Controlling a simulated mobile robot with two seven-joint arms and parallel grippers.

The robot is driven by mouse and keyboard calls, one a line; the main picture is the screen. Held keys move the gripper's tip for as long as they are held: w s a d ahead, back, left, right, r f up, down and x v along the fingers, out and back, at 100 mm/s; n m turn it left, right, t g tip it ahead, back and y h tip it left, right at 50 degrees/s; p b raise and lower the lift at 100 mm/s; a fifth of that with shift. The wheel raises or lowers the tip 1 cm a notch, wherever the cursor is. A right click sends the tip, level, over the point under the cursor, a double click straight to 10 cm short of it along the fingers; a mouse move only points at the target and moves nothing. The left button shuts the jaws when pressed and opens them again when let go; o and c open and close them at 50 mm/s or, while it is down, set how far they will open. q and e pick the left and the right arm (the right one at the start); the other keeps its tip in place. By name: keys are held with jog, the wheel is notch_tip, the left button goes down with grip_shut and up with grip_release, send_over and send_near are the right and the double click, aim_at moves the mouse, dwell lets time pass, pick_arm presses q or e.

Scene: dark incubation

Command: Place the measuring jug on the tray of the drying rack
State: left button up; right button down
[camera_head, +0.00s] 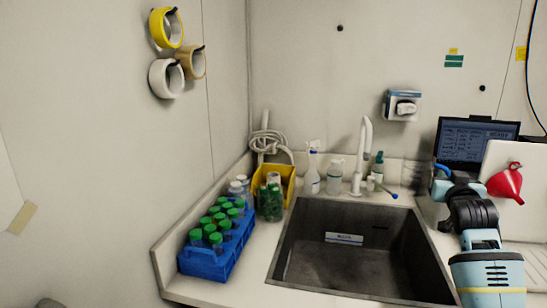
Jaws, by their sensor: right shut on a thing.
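My right arm comes in from the lower right. My right gripper (447,176) is at its far end, mostly hidden by the wrist, in front of the laptop. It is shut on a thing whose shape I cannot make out. No measuring jug can be clearly seen. The drying rack (515,155) looks to be the pale upright panel at the right, with a red funnel (506,184) hanging on it. Its ridged white tray (536,262) is partly in view at the right edge, beside my arm. My left gripper is not in view.
A dark sink (345,255) fills the middle of the counter, with a white tap (362,155) behind it. A blue rack (215,255) of green-capped bottles stands left. Spray bottles (312,170) and a yellow bin (289,188) are behind. A laptop (475,140) stands behind my gripper.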

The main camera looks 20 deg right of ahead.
jog(key=s+a+f+n+t+y, duration=0.1)
jog(key=a+f+n+t+y, duration=0.25)
jog(key=a, duration=0.75)
jog(key=s+a+f+n+g+y, duration=0.15)
jog(key=a+f+y, duration=0.35)
jog(key=a, duration=0.7)
jog(key=s+a+f, duration=0.1)
jog(key=s+a, duration=0.1)
jog(key=a, duration=0.5)
jog(key=s+a+f+n+t+y, duration=0.1)
jog(key=s+a+f, duration=0.1)
jog(key=a, duration=0.5)
jog(key=s+a+f+n+y, duration=0.1)
jog(key=s+a+f, duration=0.1)
jog(key=s+a, duration=0.2)
jog(key=shift+s+a+f, duration=0.2)
jog(key=shift+s+a, duration=0.05)
jog(key=shift+a, duration=1.2)
jog(key=shift+d, duration=0.1)
